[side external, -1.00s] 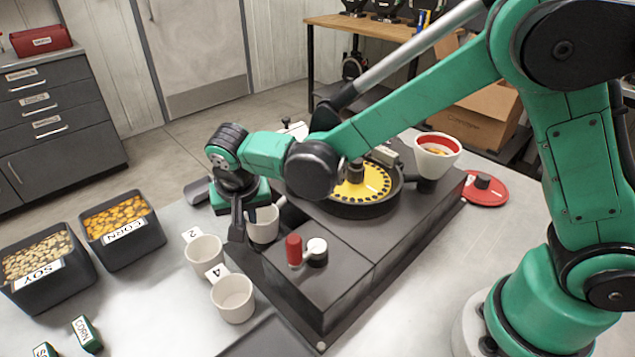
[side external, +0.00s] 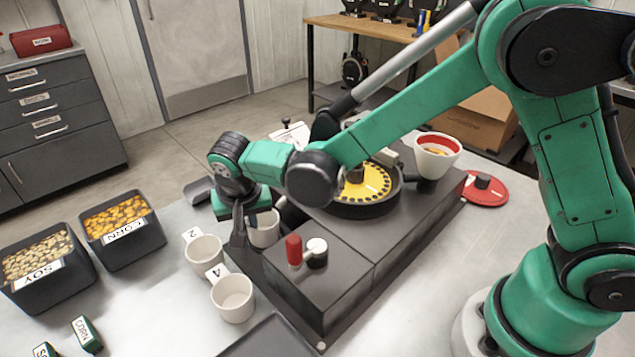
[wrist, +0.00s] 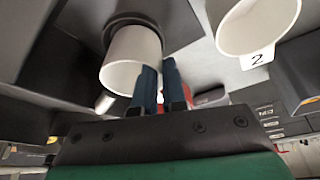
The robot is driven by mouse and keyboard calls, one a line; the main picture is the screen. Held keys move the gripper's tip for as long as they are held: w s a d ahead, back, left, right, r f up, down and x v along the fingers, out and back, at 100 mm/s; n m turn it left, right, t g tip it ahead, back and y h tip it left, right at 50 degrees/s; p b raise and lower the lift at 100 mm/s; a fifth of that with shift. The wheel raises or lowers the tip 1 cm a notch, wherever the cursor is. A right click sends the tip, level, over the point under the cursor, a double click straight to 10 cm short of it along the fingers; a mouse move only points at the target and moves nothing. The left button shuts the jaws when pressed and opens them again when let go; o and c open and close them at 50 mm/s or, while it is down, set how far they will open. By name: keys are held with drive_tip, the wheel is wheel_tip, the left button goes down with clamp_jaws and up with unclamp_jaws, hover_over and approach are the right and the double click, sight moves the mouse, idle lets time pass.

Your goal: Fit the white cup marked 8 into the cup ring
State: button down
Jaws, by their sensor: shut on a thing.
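A white cup (side external: 263,232) stands upright at the near left end of the dark seed meter (side external: 330,255). In the wrist view the cup (wrist: 132,58) has its far end against a dark round part (wrist: 128,20), apparently the cup ring. I cannot tell whether it is fully seated. My gripper (side external: 247,224) is at the cup's left side, and in the wrist view its two fingers (wrist: 161,78) are close together at the cup's rim, shut on it. The cup's number is hidden.
White cups marked 2 (side external: 205,255) and 4 (side external: 233,298) stand close by on the table. A red-knobbed lever (side external: 294,250) rises from the meter to the right. Bins of soy (side external: 48,285) and corn (side external: 130,250) stand at the left.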

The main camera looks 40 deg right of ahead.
sight(249, 228)
drive_tip(key=shift+f, duration=0.35)
drive_tip(key=c, duration=0.6)
unclamp_jaws()
drive_tip(key=shift+r, duration=3)
